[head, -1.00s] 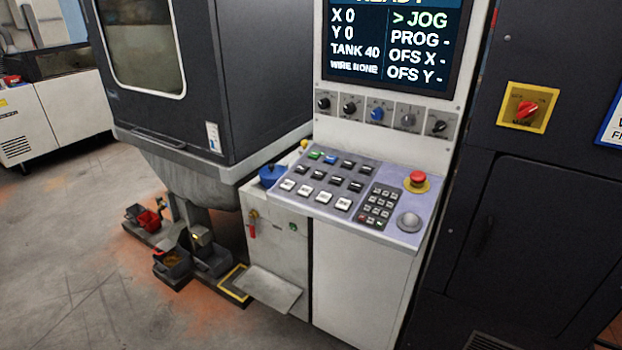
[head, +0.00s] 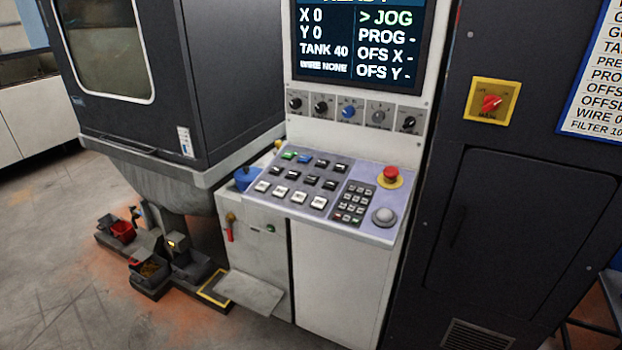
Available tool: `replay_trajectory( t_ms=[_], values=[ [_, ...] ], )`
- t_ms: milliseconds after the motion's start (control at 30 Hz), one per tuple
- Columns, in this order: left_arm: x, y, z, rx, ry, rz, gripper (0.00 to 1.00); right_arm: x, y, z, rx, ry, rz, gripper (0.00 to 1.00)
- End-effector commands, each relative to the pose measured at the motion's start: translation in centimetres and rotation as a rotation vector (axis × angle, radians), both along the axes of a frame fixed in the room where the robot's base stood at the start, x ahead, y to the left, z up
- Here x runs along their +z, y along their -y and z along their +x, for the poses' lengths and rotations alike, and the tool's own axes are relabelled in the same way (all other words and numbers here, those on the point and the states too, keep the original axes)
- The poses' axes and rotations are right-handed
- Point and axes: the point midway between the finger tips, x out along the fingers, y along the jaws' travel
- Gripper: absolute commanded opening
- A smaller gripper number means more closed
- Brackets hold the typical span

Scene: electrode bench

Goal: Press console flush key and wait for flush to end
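The console (head: 340,262) stands in the middle of the head view. Its sloped key panel (head: 338,171) carries rows of black and white keys, with one green and one blue key at the top left. The key labels are too small to read, so I cannot tell which is the flush key. The screen (head: 358,42) above reads X 0, Y 0, TANK 40, WIRE NONE, and JOG is marked with an arrow. Its top line is cut off. Neither of my grippers is in view.
A red stop button (head: 390,174) and a grey round knob (head: 383,216) sit at the panel's right. A dark machine enclosure (head: 235,80) stands left, a dark cabinet (head: 535,215) with a red switch (head: 491,103) right. Floor at the front left is clear.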

Motion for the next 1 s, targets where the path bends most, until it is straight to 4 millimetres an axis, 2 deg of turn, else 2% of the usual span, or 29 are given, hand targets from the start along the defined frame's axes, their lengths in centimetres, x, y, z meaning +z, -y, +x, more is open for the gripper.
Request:
replay_trajectory(
  t_ms=[33, 100, 133, 1000],
  values=[
    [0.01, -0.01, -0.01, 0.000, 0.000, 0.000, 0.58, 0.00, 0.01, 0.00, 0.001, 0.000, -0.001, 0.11],
    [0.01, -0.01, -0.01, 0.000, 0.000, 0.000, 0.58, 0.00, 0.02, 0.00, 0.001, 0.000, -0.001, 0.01],
    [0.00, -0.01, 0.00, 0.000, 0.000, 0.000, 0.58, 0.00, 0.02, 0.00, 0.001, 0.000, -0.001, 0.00],
    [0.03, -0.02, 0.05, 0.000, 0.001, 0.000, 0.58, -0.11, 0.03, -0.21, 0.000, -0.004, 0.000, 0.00]
  ],
)
